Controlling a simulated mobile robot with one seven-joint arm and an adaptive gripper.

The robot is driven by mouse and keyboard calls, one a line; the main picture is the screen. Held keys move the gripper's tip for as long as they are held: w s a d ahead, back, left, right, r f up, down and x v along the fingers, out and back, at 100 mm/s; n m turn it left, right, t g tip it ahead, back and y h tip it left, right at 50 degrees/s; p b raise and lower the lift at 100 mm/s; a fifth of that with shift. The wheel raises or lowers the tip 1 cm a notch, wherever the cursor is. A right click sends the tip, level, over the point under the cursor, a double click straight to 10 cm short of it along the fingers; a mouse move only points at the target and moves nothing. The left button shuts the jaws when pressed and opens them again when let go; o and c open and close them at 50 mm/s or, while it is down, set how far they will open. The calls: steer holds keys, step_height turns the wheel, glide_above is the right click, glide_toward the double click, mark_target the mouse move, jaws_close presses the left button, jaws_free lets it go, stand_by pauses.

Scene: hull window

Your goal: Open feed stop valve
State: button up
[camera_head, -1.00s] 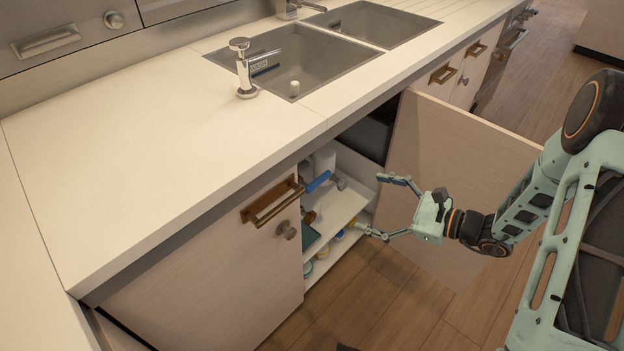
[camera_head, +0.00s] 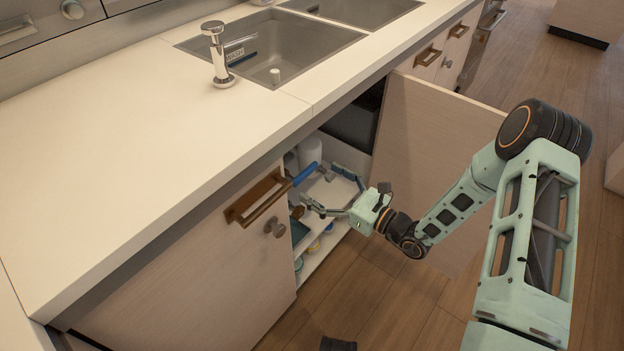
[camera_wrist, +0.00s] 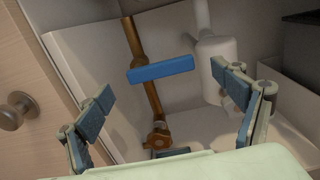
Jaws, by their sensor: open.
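The feed stop valve has a blue lever handle (camera_wrist: 161,69) on a copper pipe (camera_wrist: 137,45) inside the open sink cabinet. In the wrist view the lever lies nearly level, across the steep pipe. In the head view the blue lever (camera_head: 305,174) shows at the cabinet opening. My gripper (camera_wrist: 167,98) is open and empty, with one finger on each side of the picture and the lever framed between and beyond them. In the head view my gripper (camera_head: 321,187) reaches into the opening near the lever. I cannot see any contact.
The cabinet door (camera_head: 432,130) stands open on the right, beside my arm. The closed door (camera_head: 190,262) and its handle (camera_head: 258,197) are close on the left. A white drain trap (camera_wrist: 212,68) is right of the pipe. The counter (camera_head: 130,120) overhangs. Small items stand on the lower shelf.

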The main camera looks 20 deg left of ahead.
mark_target(307, 174)
steer(key=shift+x, duration=1.55)
steer(key=shift+c, duration=0.4)
steer(key=c, duration=1.6)
